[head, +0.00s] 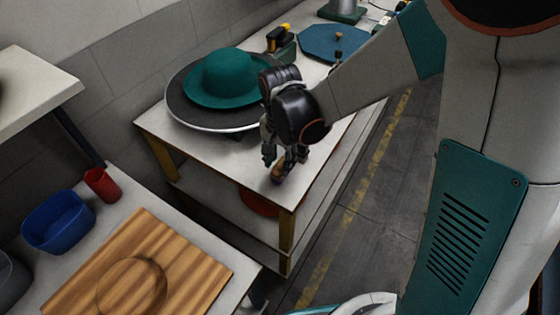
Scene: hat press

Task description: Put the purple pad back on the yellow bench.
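The yellow bench (215,150) has a pale top on yellow legs and runs from the centre towards the upper right. My gripper (280,163) is low over its near end, fingers pointing down. A small tan piece with a dark purplish underside, which looks like the purple pad (277,178), shows at the fingertips, at or just above the bench top. The fingers partly cover it, and I cannot tell whether they grip it or stand around it.
A green hat (222,78) lies on a round dark plate (190,118) left of my gripper. A teal board (325,45) is farther back. At lower left, another table holds a wooden board (190,265), a blue bin (57,225) and a red cup (101,184).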

